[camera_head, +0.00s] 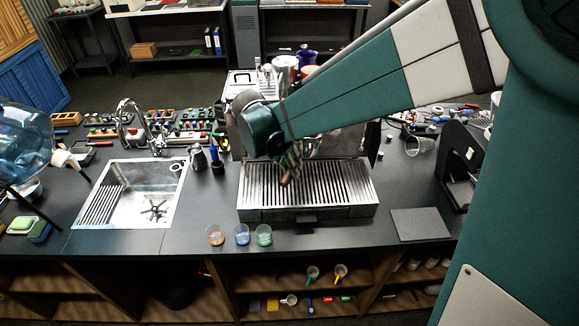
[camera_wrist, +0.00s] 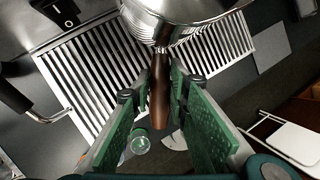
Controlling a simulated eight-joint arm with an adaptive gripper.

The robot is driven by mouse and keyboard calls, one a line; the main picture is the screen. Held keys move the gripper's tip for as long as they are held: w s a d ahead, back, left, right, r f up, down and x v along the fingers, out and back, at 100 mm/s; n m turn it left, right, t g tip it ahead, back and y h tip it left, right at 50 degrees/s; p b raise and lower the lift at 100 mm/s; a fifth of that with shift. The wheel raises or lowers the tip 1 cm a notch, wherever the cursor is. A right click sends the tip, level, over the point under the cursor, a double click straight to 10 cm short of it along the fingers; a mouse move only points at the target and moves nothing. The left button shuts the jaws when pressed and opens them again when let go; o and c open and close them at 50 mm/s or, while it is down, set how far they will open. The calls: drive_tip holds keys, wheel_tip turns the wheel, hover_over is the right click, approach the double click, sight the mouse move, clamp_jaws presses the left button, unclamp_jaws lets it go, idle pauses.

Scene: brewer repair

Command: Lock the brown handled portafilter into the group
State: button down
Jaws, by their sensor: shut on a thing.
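The brown handled portafilter shows its wooden handle (camera_wrist: 160,92) in the wrist view, with a round shiny metal part at its far end. The handle tip (camera_head: 286,181) also shows below my wrist in the head view. My gripper (camera_wrist: 152,88) has its green-padded fingers on either side of the handle and is shut on it. In the head view my gripper (camera_head: 291,160) is above the drip tray (camera_head: 308,191) of the espresso machine. My arm hides the group in the head view. I cannot tell whether the portafilter's head is seated in it.
A steel sink (camera_head: 139,194) is left of the machine. Three small glasses, one of them blue (camera_head: 242,235), stand in front. A dark grey mat (camera_head: 420,224) lies at right, near a black grinder-like device (camera_head: 462,165). A bent steam wand (camera_wrist: 45,117) shows at left in the wrist view.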

drive_tip(key=shift+s+d+n+t, duration=0.25)
drive_tip(key=shift+d+n+t, duration=0.05)
drive_tip(key=shift+d+n, duration=0.35)
idle(0.4)
drive_tip(key=shift+s+d+n+y, duration=0.2)
drive_tip(key=shift+d+n+y, duration=0.25)
drive_tip(key=shift+n, duration=0.3)
drive_tip(key=shift+d, duration=0.1)
drive_tip(key=shift+s+d+n+t, duration=0.15)
drive_tip(key=shift+d+n+t, duration=0.25)
drive_tip(key=shift+d+n, duration=0.3)
drive_tip(key=shift+y, duration=0.25)
drive_tip(key=shift+d+n+b, duration=0.3)
drive_tip(key=shift+d+n, duration=0.25)
drive_tip(key=shift+n, duration=0.25)
